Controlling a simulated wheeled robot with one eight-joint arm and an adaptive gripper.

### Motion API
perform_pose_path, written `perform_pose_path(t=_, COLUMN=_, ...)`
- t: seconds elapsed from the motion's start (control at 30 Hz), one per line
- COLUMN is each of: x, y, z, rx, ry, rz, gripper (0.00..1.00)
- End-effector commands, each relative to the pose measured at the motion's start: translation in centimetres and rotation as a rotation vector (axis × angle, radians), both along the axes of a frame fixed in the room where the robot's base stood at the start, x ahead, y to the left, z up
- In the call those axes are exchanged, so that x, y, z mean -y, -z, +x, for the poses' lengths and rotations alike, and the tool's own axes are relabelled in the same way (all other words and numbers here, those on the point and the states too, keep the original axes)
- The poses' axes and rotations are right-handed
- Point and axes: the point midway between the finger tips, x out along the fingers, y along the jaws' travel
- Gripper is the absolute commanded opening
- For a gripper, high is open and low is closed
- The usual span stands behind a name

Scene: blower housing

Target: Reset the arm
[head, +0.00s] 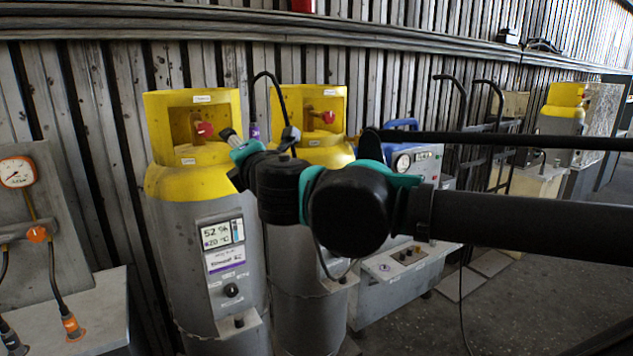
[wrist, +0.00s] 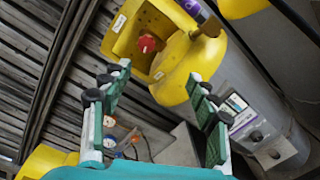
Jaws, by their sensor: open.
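My gripper shows in the head view (head: 238,145) as a small black and teal end, in front of the gap between two yellow-capped cylinders. My black and teal arm reaches in from the right. In the wrist view my gripper (wrist: 159,72) has its two teal and white fingers spread apart, with nothing held between them. Beyond the fingertips is a yellow cylinder cap (wrist: 205,65) with a red valve knob (wrist: 147,43) inside its opening. The head view shows the fingers only small and partly hidden.
The left cylinder (head: 190,270) has a display; the right cylinder (head: 295,270) stands close beside it, partly behind my arm. A gauge panel (head: 40,200) is at the left. A grey control box (head: 400,270) stands behind my arm. Open floor (head: 530,310) lies at the lower right.

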Motion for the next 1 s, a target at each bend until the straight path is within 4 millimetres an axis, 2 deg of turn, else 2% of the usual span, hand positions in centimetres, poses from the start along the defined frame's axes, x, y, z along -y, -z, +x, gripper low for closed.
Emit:
perform_pose_path(t=0.27, x=3.4, y=3.4, z=3.0, rx=-0.107, ry=0.121, rz=0.076, gripper=0.60)
perform_pose_path(t=0.47, x=7.6, y=7.5, z=5.8, rx=-0.227, ry=0.264, rz=0.171, gripper=0.60)
perform_pose_path(t=0.57, x=10.6, y=10.4, z=7.2, rx=-0.307, ry=0.362, rz=0.242, gripper=0.60)
perform_pose_path(t=0.7, x=16.6, y=16.3, z=8.8, rx=-0.454, ry=0.556, rz=0.389, gripper=0.60)
perform_pose_path(t=0.8, x=21.1, y=20.9, z=9.1, rx=-0.565, ry=0.708, rz=0.518, gripper=0.60)
perform_pose_path(t=1.0, x=28.6, y=29.7, z=7.0, rx=-0.769, ry=0.996, rz=0.795, gripper=0.60)
